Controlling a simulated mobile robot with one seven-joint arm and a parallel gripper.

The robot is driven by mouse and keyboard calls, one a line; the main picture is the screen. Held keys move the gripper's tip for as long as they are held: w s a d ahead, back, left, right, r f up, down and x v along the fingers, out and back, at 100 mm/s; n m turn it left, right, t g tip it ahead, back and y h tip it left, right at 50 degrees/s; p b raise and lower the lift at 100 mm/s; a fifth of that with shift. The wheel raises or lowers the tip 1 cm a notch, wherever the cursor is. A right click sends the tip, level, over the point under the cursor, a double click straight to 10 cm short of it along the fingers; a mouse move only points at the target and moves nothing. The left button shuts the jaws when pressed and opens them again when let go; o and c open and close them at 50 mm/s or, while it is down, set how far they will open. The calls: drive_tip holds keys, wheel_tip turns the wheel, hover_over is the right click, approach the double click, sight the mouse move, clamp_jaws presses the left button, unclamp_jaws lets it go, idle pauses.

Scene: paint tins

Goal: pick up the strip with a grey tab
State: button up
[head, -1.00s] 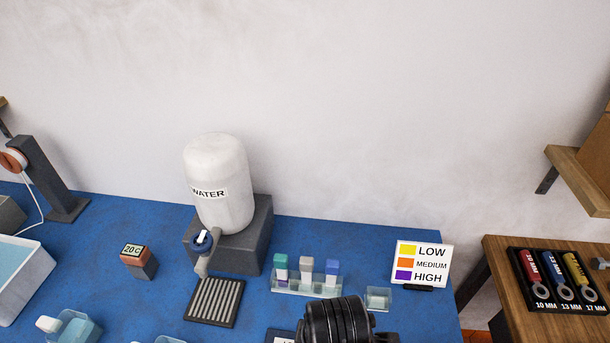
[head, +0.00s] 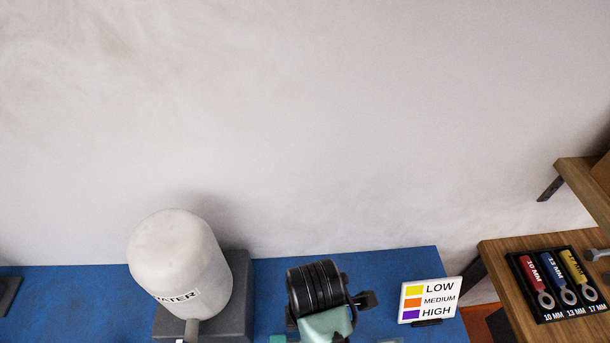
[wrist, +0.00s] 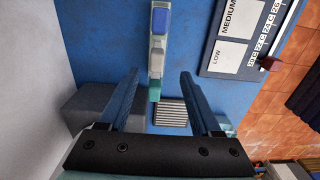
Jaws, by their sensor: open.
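The strip with a grey tab (wrist: 157,60) shows in the wrist view, in a row between a strip with a blue tab (wrist: 159,20) and one with a teal tab (wrist: 154,91). My gripper (wrist: 159,73) is open, its two blue fingers on either side of the row. The grey tab appears between and slightly beyond the fingertips, with nothing gripped. I cannot tell the height gap.
The white water tank (head: 182,265) on a grey block stands left of my arm. The LOW/MEDIUM/HIGH sign (head: 428,300) stands right of it. A slatted drip tray (wrist: 171,113) lies near the fingers in the wrist view. A wooden table with a wrench tray (head: 530,285) is far right.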

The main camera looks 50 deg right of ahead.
wheel_tip(320, 180, down, 4)
drive_tip(key=shift+s+a+f+p, duration=0.15)
drive_tip(key=shift+f+p, duration=0.1)
drive_tip(key=shift+p, duration=0.2)
drive_tip(key=shift+w+d+f+p, duration=0.1)
drive_tip(key=shift+w+f+p, duration=0.1)
drive_tip(key=shift+f, duration=0.8)
drive_tip(key=shift+w+d+f+p, duration=0.1)
drive_tip(key=shift+f+p, duration=0.05)
drive_tip(key=shift+f, duration=0.8)
drive_tip(key=shift+w+d+f+p, duration=0.1)
drive_tip(key=shift+f+p, duration=0.1)
drive_tip(key=shift+f, duration=0.8)
drive_tip(key=shift+a, duration=0.1)
drive_tip(key=shift+c, duration=0.3)
clamp_jaws()
